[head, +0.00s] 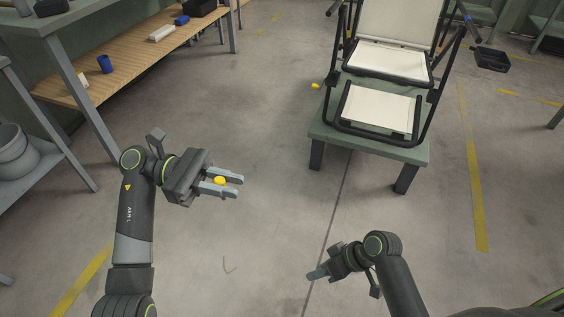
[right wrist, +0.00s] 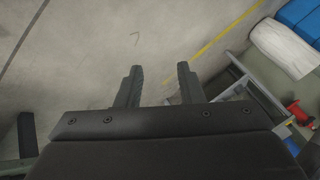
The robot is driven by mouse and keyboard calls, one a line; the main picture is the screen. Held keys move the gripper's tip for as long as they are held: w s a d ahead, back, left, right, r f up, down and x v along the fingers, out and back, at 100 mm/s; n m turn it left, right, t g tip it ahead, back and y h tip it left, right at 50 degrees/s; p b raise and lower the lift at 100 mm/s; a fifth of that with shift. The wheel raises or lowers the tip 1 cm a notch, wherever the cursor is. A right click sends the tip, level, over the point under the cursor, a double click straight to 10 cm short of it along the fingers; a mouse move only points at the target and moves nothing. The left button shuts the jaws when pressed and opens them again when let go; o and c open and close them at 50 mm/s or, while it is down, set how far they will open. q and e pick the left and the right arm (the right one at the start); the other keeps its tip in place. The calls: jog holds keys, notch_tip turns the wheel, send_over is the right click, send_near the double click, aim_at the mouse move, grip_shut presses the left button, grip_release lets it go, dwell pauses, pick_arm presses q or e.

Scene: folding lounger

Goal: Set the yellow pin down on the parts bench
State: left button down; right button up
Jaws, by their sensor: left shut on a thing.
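My left gripper (head: 228,184) is shut on the yellow pin (head: 220,180). It holds the pin over the open floor, left of the middle of the head view; most of the pin is hidden between the fingers. A long bench (head: 125,82) with a wooden top, likely the parts bench, runs along the upper left, apart from the gripper. My right gripper (head: 318,274) is low in the middle of the head view. In the right wrist view its fingers (right wrist: 158,82) stand apart with nothing between them.
The lounger frame (head: 383,108) with pale panels sits on a green stand (head: 335,140) at upper right. A small yellow piece (head: 315,86) shows beside it. A blue cup (head: 104,64), a white piece (head: 162,33) and a dark bin are on the wooden bench. The middle floor is clear.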

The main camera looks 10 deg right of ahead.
jog(key=w+a+r+n+g+y, duration=0.25)
jog(key=w+r+n, duration=0.2)
jog(key=r, duration=0.45)
jog(key=w+a+r+n+g+y, duration=0.1)
jog(key=w+a+r+n+y, duration=0.2)
jog(key=r+n, duration=0.5)
jog(key=w+a+r+n+g+y, duration=0.25)
jog(key=w+r, duration=0.25)
jog(key=r, duration=0.6)
jog(key=r+x, duration=0.1)
jog(key=x, duration=1)
jog(key=shift+w+a+y, duration=0.15)
jog(key=shift+a+y, duration=0.05)
jog(key=shift+y, duration=0.1)
grip_shut()
pick_arm(q)
jog(key=c, duration=1.2)
grip_release()
pick_arm(e)
jog(key=shift+r+n, duration=0.1)
jog(key=shift+n, duration=0.2)
